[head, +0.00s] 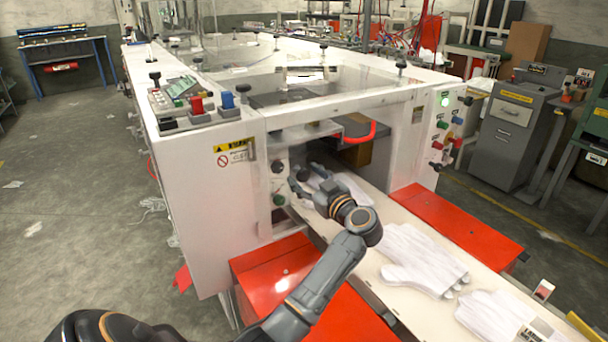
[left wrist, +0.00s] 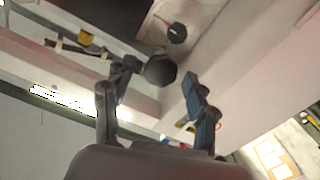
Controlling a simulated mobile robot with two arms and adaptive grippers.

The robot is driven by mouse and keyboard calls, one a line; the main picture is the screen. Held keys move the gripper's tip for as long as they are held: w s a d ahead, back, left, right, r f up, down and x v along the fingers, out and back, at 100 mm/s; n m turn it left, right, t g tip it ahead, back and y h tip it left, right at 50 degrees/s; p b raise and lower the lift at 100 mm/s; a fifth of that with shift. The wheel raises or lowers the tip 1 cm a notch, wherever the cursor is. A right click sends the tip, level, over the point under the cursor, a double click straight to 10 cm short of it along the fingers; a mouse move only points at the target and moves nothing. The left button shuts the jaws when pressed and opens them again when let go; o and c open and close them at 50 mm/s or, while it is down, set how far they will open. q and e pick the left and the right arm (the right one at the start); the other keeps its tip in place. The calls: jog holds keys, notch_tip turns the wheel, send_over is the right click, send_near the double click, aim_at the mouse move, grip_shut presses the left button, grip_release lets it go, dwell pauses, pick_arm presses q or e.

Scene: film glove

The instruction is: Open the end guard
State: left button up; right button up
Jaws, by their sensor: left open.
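The white machine's near end has a clear guard panel (head: 335,80) on top and an opening below with a curved red handle (head: 368,134). I cannot tell for sure which part is the end guard. My left gripper (head: 301,181) is at the left side of this opening, beside the knobs on the end post, lower than the red handle. In the left wrist view the left gripper (left wrist: 158,84) is open, with a dark rounded knob (left wrist: 160,69) between or just beyond its fingertips. Contact cannot be told. My right gripper is not in view.
A conveyor (head: 397,215) carrying white gloves (head: 417,259) runs out of the opening, with red covers (head: 455,222) beside it. A control box with buttons (head: 187,103) sits on the machine's left top. A grey cabinet (head: 507,125) stands right. The left floor is mostly clear.

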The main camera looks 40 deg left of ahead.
pick_arm(q)
jog(key=shift+w+a, duration=0.2)
jog(key=shift+a, duration=0.45)
grip_shut()
